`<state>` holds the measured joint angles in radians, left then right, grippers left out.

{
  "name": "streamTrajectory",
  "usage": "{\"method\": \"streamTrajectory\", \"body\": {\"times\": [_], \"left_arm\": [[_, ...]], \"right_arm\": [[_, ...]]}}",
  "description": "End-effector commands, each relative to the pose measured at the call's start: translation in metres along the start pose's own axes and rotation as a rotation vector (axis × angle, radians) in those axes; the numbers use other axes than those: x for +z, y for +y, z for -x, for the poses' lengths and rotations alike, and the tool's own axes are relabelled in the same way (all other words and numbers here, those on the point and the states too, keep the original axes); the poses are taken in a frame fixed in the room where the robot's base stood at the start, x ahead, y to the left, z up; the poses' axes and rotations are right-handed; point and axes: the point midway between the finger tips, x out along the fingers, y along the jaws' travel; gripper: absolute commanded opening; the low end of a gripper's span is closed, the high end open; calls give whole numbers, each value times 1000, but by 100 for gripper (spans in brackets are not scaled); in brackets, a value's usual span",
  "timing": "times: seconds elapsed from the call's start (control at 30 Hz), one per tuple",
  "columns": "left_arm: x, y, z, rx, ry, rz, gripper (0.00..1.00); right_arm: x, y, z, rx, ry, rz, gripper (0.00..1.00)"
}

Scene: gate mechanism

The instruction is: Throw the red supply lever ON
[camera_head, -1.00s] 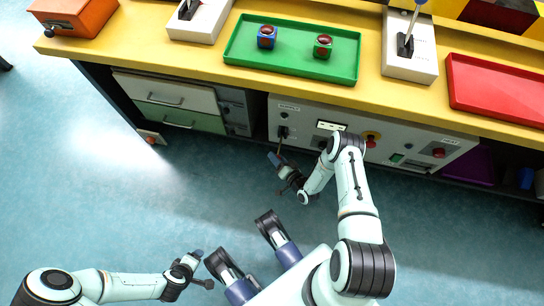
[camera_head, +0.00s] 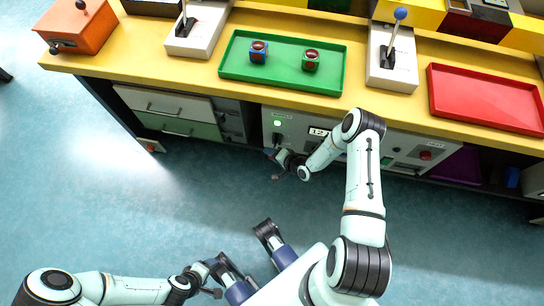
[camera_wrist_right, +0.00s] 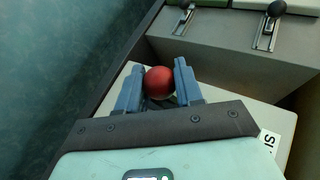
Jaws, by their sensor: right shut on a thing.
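The red ball knob (camera_wrist_right: 158,82) of the supply lever sits between the two blue-grey fingers of my right gripper (camera_wrist_right: 159,76) in the right wrist view. The fingers are shut on it from both sides. In the head view my right gripper (camera_head: 273,157) is low at the front of the supply panel (camera_head: 296,122), and the knob is hard to make out there. A green lamp (camera_head: 277,123) glows on that panel above the lever's dark slot. My left gripper (camera_head: 208,282) hangs over the floor, away from the panel; its jaw opening is unclear.
A small display (camera_head: 318,131) is lit beside my right forearm. Two small levers in slots, one with a black knob (camera_wrist_right: 277,8), stand beyond my right gripper. The yellow bench (camera_head: 400,105) overhangs the panel and holds a green tray (camera_head: 232,66) and a red tray (camera_head: 480,112).

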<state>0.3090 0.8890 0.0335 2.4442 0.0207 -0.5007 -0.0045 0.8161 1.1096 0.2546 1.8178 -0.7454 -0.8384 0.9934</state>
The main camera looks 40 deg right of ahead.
Motion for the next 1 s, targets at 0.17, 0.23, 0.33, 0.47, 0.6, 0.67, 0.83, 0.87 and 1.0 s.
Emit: {"method": "streamTrajectory", "body": {"times": [0.17, 0.23, 0.33, 0.47, 0.6, 0.67, 0.83, 0.87, 1.0], "left_arm": [[1, 0, 1, 0, -4, 0, 69], [2, 0, 1, 0, -4, 0, 69], [2, 0, 1, 0, -5, 0, 69], [2, 0, 1, 0, -5, 0, 69], [2, 0, 1, 0, -5, 0, 69], [2, 0, 1, 0, -4, 0, 69], [1, 0, 1, 0, -4, 0, 69], [1, 0, 1, 0, -4, 0, 69], [2, 0, 1, 0, -4, 0, 69]], "right_arm": [[-9, -8, 0, -12, 17, 7, 0], [-10, -8, 1, -13, 17, 7, 0], [-10, -9, 1, -13, 18, 7, 0], [-10, -9, 1, -14, 19, 7, 0], [-11, -9, 1, -13, 19, 7, 0], [-11, -9, 1, -13, 19, 7, 41], [-8, -8, 1, -10, 14, 6, 59], [-8, -7, 1, -9, 13, 5, 59], [-7, -6, 2, -7, 10, 4, 59]]}}
